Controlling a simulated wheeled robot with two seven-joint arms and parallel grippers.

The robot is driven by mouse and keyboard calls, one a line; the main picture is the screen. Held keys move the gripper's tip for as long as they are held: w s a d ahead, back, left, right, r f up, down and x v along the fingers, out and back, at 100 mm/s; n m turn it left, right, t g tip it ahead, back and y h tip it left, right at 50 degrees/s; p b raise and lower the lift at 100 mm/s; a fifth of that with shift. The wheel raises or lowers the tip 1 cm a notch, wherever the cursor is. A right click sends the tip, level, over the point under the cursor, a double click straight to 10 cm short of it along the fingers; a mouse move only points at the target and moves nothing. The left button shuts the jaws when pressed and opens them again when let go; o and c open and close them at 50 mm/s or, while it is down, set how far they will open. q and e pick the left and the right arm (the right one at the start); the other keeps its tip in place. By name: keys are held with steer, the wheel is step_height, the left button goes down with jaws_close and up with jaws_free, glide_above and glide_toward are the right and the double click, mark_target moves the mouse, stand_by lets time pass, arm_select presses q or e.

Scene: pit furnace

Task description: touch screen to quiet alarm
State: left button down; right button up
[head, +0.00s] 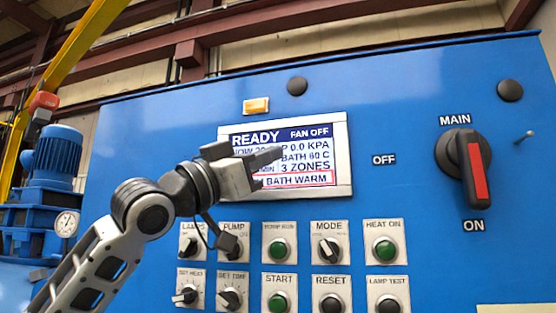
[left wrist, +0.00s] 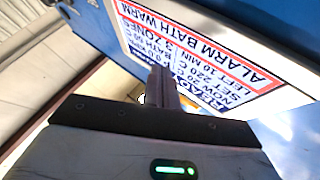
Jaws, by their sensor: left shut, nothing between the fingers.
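The screen (head: 312,160) is set in a pale frame on the blue panel. It reads READY, FAN OFF, 3 ZONES and, in a red box at the bottom, BATH WARM. My left gripper (head: 280,155) reaches in from the left and covers the screen's left and middle part. Its fingers are shut and empty. In the left wrist view the screen (left wrist: 205,50) appears upside down and tilted, with the line ALARM BATH WARM. The shut fingertips (left wrist: 160,72) overlap its lower edge there. I cannot tell whether they touch the glass. My right gripper is not in view.
Below the screen are rows of knobs and buttons, among them START (head: 279,302) and RESET (head: 331,303). A red MAIN switch (head: 478,170) is at the right. An amber lamp (head: 256,105) sits above the screen. A blue motor (head: 57,155) and gauge (head: 67,223) stand at the left.

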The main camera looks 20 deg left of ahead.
arm_select(q)
steer(key=s+b, duration=0.2)
steer(key=s, duration=0.3)
steer(key=shift+a, duration=0.1)
stand_by(0.4)
stand_by(0.8)
